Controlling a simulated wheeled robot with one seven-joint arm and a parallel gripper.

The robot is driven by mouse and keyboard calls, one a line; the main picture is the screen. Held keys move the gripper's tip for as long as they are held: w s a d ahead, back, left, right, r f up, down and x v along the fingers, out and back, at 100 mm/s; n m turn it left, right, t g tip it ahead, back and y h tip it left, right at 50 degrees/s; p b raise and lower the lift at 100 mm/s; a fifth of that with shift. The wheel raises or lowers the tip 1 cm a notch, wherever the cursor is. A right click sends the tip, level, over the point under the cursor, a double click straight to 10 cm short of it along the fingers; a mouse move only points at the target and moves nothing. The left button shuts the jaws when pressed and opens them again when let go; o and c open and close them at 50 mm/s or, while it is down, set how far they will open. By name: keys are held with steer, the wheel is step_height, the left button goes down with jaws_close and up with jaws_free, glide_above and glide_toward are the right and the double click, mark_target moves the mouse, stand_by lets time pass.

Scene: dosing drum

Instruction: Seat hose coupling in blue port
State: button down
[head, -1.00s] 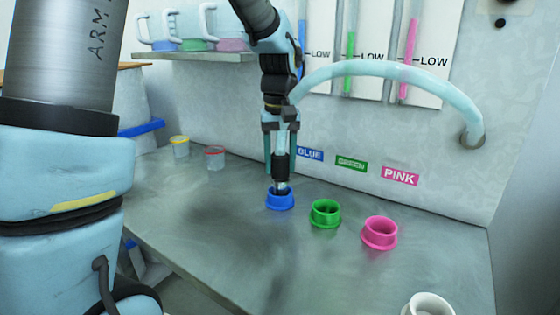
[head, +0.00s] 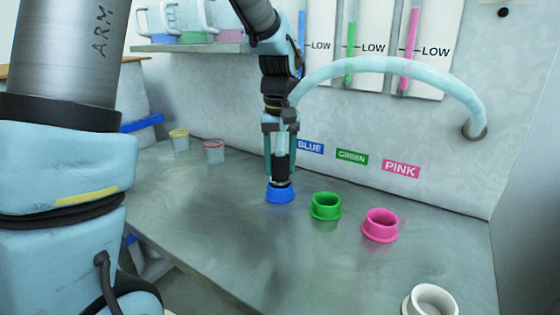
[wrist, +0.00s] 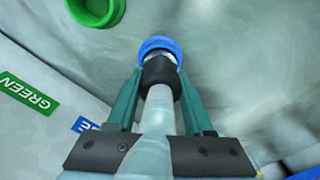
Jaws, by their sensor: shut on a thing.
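The blue port (head: 280,194) stands on the metal counter at the left of the row of ports. My gripper (head: 280,165) is above it, shut on the black hose coupling (head: 281,168), which points down. The coupling's lower end is at the port's mouth and hides most of the opening; how deep it sits I cannot tell. In the wrist view the coupling (wrist: 159,70) lies between the two teal fingers, with the blue port (wrist: 160,45) right beyond its tip. The pale hose (head: 395,65) arches from the coupling to a wall fitting at the right.
A green port (head: 325,207), a pink port (head: 380,225) and a white port (head: 431,301) stand to the right. Two small cups (head: 213,151) are at the back left. A shelf (head: 190,47) holds jugs. The counter front is clear.

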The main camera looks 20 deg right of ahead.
steer(key=shift+c, duration=1)
jaws_free()
step_height(320, 180, up, 7)
steer(key=p, duration=0.6)
steer(key=shift+a, duration=0.1)
steer(key=s+a+f, duration=0.2)
steer(key=a+f, duration=0.1)
steer(key=a, duration=1)
steer(key=s+a+f+n+t, duration=0.1)
steer(key=s+a+f, duration=0.1)
steer(key=a, duration=1.1)
steer(key=shift+s+f+t, duration=0.3)
steer(key=shift+s+f, duration=0.05)
steer(key=shift+f, duration=0.05)
